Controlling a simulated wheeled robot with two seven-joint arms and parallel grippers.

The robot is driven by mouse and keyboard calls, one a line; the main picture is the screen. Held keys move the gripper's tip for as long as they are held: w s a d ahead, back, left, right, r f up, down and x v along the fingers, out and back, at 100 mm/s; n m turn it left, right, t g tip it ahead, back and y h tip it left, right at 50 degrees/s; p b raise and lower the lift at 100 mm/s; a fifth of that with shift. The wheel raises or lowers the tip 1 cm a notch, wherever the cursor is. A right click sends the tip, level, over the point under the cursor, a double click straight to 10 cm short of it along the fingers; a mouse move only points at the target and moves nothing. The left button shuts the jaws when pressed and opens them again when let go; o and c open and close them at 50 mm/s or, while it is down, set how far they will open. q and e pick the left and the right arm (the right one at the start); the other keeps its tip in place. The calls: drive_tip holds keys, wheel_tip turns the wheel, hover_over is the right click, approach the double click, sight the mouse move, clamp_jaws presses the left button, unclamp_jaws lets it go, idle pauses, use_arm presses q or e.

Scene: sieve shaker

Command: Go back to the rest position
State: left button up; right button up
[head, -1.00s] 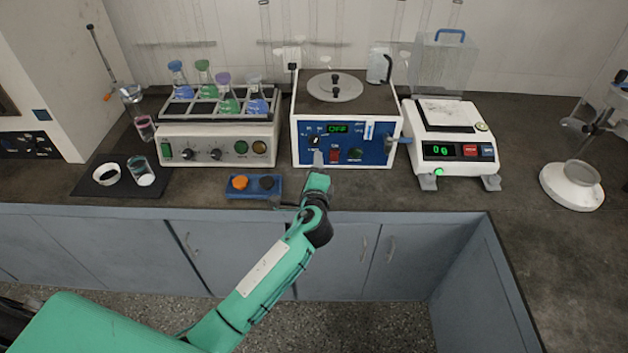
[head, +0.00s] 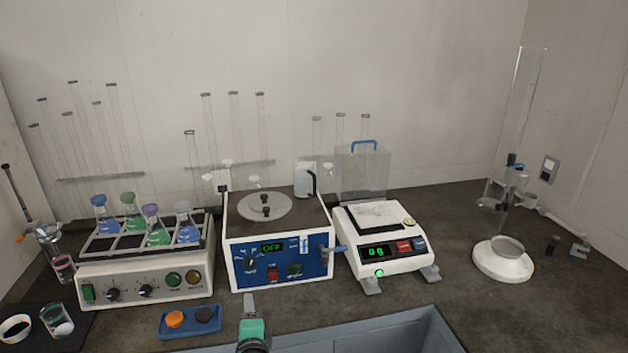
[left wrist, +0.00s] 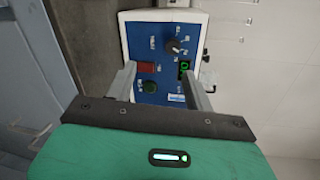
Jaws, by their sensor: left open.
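My left gripper (head: 248,308) shows at the bottom of the head view, in front of the sieve shaker and above the counter's front edge. In the left wrist view its two fingers (left wrist: 160,86) are apart with nothing between them, facing the shaker's blue panel (left wrist: 165,62). The sieve shaker (head: 280,258) is a white box with a blue front panel, a round lid on top and a green display reading OFF. A red switch (head: 272,274) and knobs sit on the panel. My right gripper is not in view.
A flask shaker (head: 148,282) with several coloured flasks stands left. A balance (head: 385,252) reading 0 g stands right. A blue tray (head: 190,330) with an orange and a dark piece lies in front. A white stand (head: 503,262) is at far right, with bare counter between it and the balance.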

use_arm(q)
drive_tip(key=s+a+f+n+g+h, duration=0.1)
drive_tip(key=s+a+f+n+g, duration=0.3)
drive_tip(key=s, duration=0.4)
drive_tip(key=s+a+f+n+g+h, duration=0.1)
drive_tip(key=s+f+n+g, duration=0.3)
drive_tip(key=s, duration=0.5)
drive_tip(key=s+d+f+n+g+h, duration=0.1)
drive_tip(key=s+n+g+h, duration=0.4)
drive_tip(key=s, duration=1.2)
wheel_tip(320, 180, down, 32)
drive_tip(key=s+r+n+y, duration=0.1)
drive_tip(key=s+a+f+g, duration=0.1)
drive_tip(key=s+a+f, duration=0.2)
drive_tip(key=s+f, duration=1.6)
drive_tip(key=shift+f+g+y, duration=0.2)
drive_tip(key=shift+g+y, duration=0.1)
